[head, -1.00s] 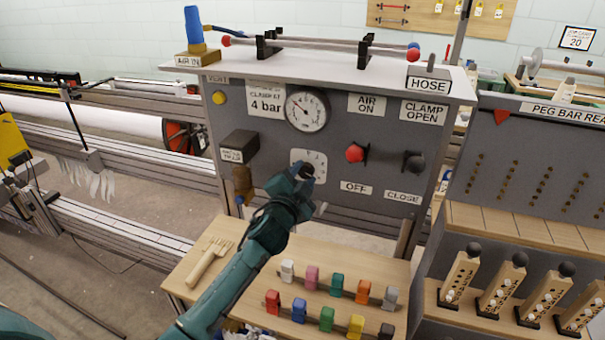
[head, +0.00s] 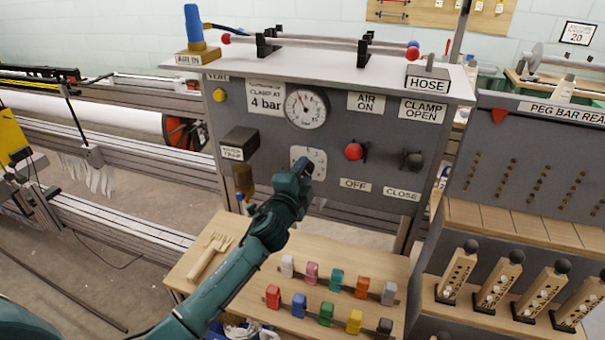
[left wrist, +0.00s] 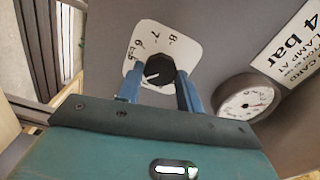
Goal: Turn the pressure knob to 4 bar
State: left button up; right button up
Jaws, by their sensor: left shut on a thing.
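The black pressure knob (left wrist: 158,70) sits on a white numbered dial plate (left wrist: 150,37) on the grey panel. My left gripper (left wrist: 157,88) has its blue fingers on both sides of the knob, shut on it. In the head view my left gripper (head: 303,172) covers the knob and part of the dial plate (head: 316,155). The white pressure gauge (head: 306,109) is above the knob, its needle pointing to the upper left. It also shows in the left wrist view (left wrist: 245,105). A card reading "4 bar" (head: 266,98) is left of the gauge. My right gripper is not seen.
A red lever (head: 354,151) and a black lever (head: 412,160) stick out right of the knob. A dark box (head: 239,144) juts out at left. Below, a wooden table (head: 214,281) bears coloured pieces and a wooden fork (head: 209,257).

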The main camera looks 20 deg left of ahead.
pick_arm(q)
jog(key=o, duration=1)
jog(key=s+b, duration=0.1)
jog(key=s, duration=1.2)
jog(key=shift+a, duration=0.2)
jog(key=shift+s, duration=0.1)
